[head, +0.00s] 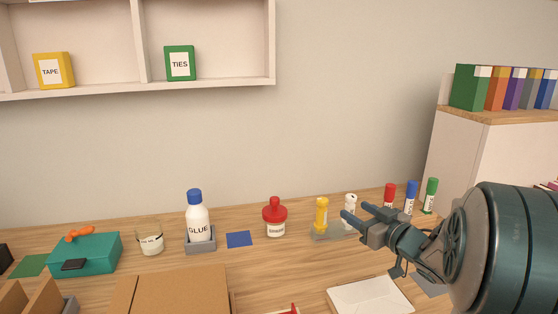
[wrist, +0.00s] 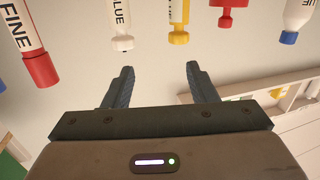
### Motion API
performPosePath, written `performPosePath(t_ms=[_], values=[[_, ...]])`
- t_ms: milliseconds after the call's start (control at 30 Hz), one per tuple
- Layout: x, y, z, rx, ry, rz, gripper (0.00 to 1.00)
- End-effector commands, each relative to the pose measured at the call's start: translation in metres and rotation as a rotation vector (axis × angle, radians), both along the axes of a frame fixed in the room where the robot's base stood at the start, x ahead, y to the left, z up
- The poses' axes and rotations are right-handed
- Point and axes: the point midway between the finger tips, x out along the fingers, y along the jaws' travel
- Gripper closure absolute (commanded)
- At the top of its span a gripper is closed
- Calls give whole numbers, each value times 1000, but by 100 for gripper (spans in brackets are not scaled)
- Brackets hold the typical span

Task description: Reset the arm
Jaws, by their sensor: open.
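My gripper (head: 356,217) reaches in from the right in the head view, its two fingers pointing left above the wooden desk. In the wrist view my gripper (wrist: 160,75) shows two dark fingers spread apart with nothing between them.
Red, blue and green markers (head: 430,194) stand behind my arm. A shelf (head: 205,84) hangs above.

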Motion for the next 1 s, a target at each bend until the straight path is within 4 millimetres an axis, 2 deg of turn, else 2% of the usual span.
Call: performPosePath(t_ms=[33, 133, 267, 467, 767, 1000], values=[[1, -1, 13, -20, 9, -49, 48], [2, -8, 23, -61, 44, -155, 48], [-2, -15, 33, -102, 107, -278, 48], [-22, -23, 42, -147, 240, -440, 48], [-77, -18, 42, -187, 515, -590, 48], [-139, 6, 36, -206, 782, -611, 48]])
